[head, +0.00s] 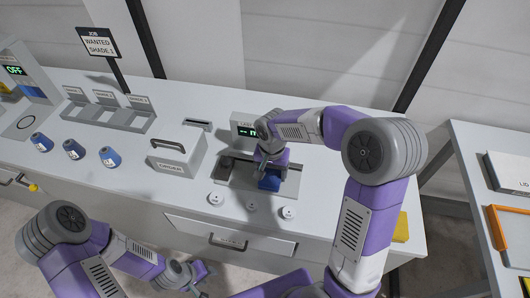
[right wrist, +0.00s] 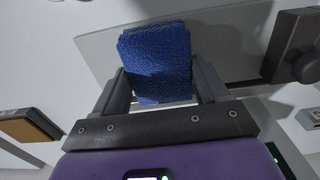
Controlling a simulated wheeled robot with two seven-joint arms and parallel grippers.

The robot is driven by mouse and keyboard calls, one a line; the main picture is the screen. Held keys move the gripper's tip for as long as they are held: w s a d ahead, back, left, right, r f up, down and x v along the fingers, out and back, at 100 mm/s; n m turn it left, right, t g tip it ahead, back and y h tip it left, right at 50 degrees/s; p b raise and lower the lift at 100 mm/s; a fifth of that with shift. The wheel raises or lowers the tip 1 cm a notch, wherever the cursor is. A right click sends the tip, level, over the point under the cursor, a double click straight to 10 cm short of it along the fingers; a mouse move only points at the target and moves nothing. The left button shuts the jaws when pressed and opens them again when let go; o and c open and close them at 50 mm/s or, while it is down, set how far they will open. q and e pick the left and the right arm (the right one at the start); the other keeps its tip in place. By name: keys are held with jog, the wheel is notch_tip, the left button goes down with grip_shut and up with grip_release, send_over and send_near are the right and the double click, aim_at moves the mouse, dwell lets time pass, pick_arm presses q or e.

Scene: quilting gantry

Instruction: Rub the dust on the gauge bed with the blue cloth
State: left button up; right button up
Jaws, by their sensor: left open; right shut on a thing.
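The blue cloth (head: 269,183) is in my right gripper (head: 270,168), low over the grey gauge bed (head: 235,177). In the right wrist view the cloth (right wrist: 157,60) is a textured blue block between the two fingers of the right gripper (right wrist: 160,88), with the grey bed plate (right wrist: 225,40) behind it. I cannot tell whether the cloth touches the bed. No dust can be made out; the arm and cloth hide part of the bed. My left gripper (head: 204,276) is open and empty, low in front of the bench.
A gauge display (head: 246,131) stands behind the bed. A side table (head: 470,150) stands at right.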

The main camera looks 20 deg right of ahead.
jog(key=shift+w+a, duration=0.2)
jog(key=shift+a, duration=0.2)
jog(key=shift+w+a+r+p, duration=0.15)
jog(key=shift+r+p, duration=0.1)
jog(key=shift+p, duration=0.05)
notch_tip(320, 180, up, 2)
jog(key=shift+w+p, duration=0.1)
jog(key=shift+p, duration=0.25)
jog(key=shift+s+r+p, duration=0.25)
jog(key=shift+r+p, duration=0.3)
jog(key=shift+r, duration=0.15)
notch_tip(320, 180, up, 2)
jog(key=shift+w+r+p, duration=0.1)
jog(key=shift+p, duration=0.8)
jog(key=shift+r+p, duration=0.8)
jog(key=shift+r, duration=0.25)
jog(key=shift+f, duration=0.1)
